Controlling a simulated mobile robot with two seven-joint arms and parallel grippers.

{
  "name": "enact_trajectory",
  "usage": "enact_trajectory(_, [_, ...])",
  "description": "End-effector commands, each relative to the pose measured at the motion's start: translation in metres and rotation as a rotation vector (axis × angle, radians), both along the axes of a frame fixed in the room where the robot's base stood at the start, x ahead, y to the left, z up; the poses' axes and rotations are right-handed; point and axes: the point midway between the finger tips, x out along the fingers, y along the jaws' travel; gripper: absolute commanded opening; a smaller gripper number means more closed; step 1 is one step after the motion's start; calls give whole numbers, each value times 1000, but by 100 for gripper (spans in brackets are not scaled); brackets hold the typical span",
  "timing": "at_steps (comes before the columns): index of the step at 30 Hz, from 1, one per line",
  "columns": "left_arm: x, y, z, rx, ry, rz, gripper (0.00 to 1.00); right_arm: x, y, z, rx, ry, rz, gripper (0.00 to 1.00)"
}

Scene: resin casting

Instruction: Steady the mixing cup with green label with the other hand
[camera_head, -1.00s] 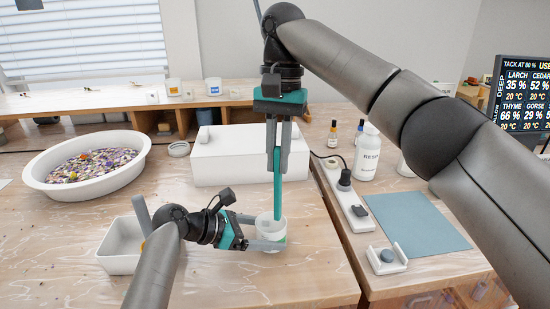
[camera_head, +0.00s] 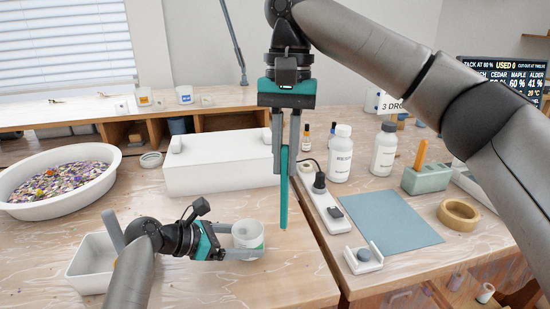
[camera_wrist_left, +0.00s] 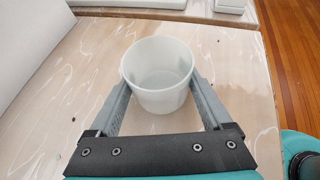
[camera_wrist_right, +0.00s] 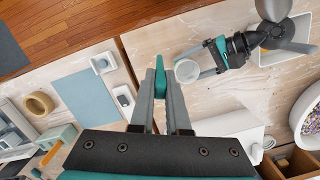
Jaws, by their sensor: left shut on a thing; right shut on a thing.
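My right gripper (camera_head: 283,165) is shut on a teal stirring stick (camera_head: 284,205) that points straight down. The stick's tip is right of the cup and apart from it. The right wrist view shows the cup (camera_wrist_right: 187,71) beside the stick (camera_wrist_right: 160,80).
A long white box (camera_head: 220,165) lies behind the cup. A white bin (camera_head: 92,265) and a round basin (camera_head: 20,212) of colored bits stand at left. A power strip (camera_head: 322,205), a blue mat (camera_head: 385,228) and white bottles (camera_head: 341,158) are at right.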

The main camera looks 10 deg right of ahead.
Motion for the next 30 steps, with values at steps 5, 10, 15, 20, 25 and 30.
enact_trajectory(5, [0,0,0,0,0,0,16,-2,-2,1,-1,0,-1,0])
enact_trajectory(10, [0,0,0,0,0,0,86,-2,-2,1,-1,0,0,0])
enact_trajectory(15, [0,0,0,0,0,0,100,-2,-2,1,-1,0,0,0])
enact_trajectory(20, [0,0,0,0,0,0,100,-2,-2,1,0,0,0,0])
enact_trajectory(25, [-1,7,4,0,-2,1,100,-2,-2,1,0,0,0,0])
enact_trajectory(30, [-8,29,16,2,-3,3,100,-2,-2,1,-1,0,0,0])
